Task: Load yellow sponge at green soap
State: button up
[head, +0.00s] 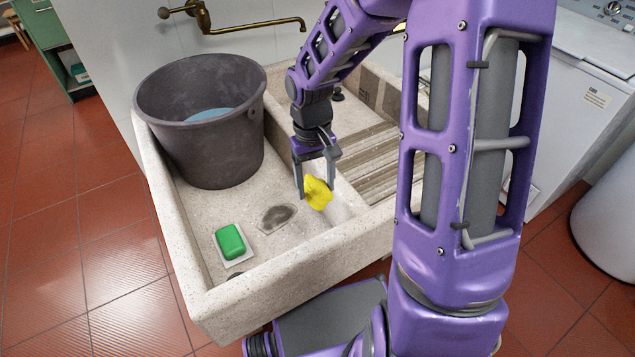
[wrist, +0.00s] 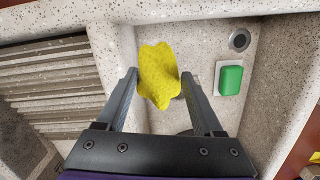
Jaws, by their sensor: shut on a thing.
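In the wrist view the yellow sponge (wrist: 158,75) sits between the two fingers of my gripper (wrist: 160,82), bent and wavy in shape. The green soap (head: 230,241) lies on a small white dish (head: 238,262) at the front left of the sink basin. The green soap also shows in the wrist view (wrist: 231,80), to the right of my gripper and apart from the sponge.
A dark bucket (head: 200,125) with blue contents stands at the back left of the basin. A drain (wrist: 240,40) is near the soap. The ribbed washboard (head: 352,165) is right of the divider. A brass tap (head: 250,25) is on the wall. Basin floor around the soap is mostly clear.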

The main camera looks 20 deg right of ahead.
jog(key=w+a+f+n+h+b, duration=0.15)
jog(key=a+f+n, duration=0.25)
jog(key=a, duration=0.7)
jog(key=w+a+f+n+y+b, duration=0.1)
jog(key=w+a+f+n, duration=0.3)
jog(key=a, duration=0.7)
jog(key=shift+n+h, duration=0.25)
jog(key=shift+n, duration=0.15)
jog(key=shift+s+f+b, duration=0.2)
jog(key=shift+f+b, duration=0.5)
jog(key=shift+f, duration=0.15)
jog(key=shift+s+f+b, duration=0.25)
jog(key=shift+f+b, duration=0.4)
jog(key=shift+f, duration=0.15)
jog(key=shift+s+f+b, duration=0.2)
jog(key=shift+f+b, duration=0.5)
jog(key=shift+f, duration=0.15)
jog(key=shift+d+f+b, duration=0.1)
jog(key=shift+f+b, duration=0.25)
jog(key=shift+f, duration=0.2)
notch_tip(320, 180, up, 7)
jog(key=p, duration=0.5)
